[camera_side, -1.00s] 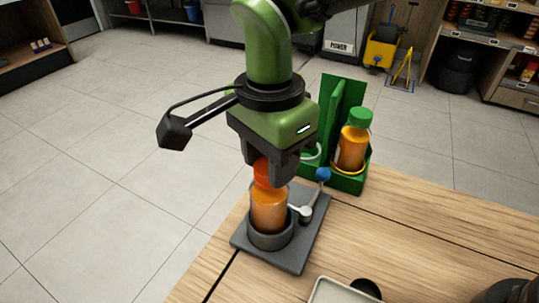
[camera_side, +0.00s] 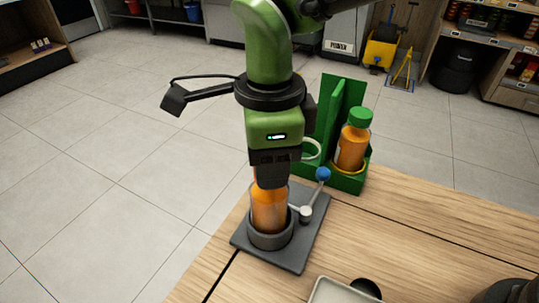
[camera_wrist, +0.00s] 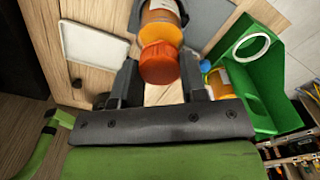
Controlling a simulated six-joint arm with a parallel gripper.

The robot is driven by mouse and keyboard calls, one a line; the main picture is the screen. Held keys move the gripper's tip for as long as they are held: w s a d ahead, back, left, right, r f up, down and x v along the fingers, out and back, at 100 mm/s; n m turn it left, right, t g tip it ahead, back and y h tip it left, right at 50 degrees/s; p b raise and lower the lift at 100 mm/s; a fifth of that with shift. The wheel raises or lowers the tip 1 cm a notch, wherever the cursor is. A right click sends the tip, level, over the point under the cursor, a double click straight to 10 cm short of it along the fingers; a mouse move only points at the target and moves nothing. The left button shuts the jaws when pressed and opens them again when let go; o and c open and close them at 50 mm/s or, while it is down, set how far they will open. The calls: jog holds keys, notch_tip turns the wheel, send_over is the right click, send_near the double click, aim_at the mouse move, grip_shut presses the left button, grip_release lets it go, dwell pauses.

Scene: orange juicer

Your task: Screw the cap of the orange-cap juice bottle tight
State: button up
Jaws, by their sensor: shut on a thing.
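The orange-cap juice bottle (camera_side: 269,212) stands upright in a round grey holder (camera_side: 270,240) on a grey base plate. My gripper (camera_side: 271,182) points straight down over it and is shut on the orange cap. In the side view the fingers hide most of the cap. In the wrist view the orange cap (camera_wrist: 160,63) sits between the two fingers of my gripper (camera_wrist: 160,76), with the bottle (camera_wrist: 161,22) beyond it. The frames do not show how tight the cap is.
A clamp lever with a blue knob (camera_side: 323,174) is at the holder's right. Behind it, a green rack (camera_side: 346,182) holds a green-cap juice bottle (camera_side: 352,145) and has an empty-looking ring (camera_side: 312,150). A pale tray (camera_side: 340,292) lies at the front. The table's right side is mostly clear.

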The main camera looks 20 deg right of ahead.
jog(key=m, duration=0.3)
jog(key=shift+m, duration=0.3)
jog(key=m, duration=0.2)
jog(key=shift+m, duration=0.4)
jog(key=o, duration=0.7)
jog(key=shift+m, duration=0.4)
jog(key=o, duration=0.8)
jog(key=shift+r, duration=3)
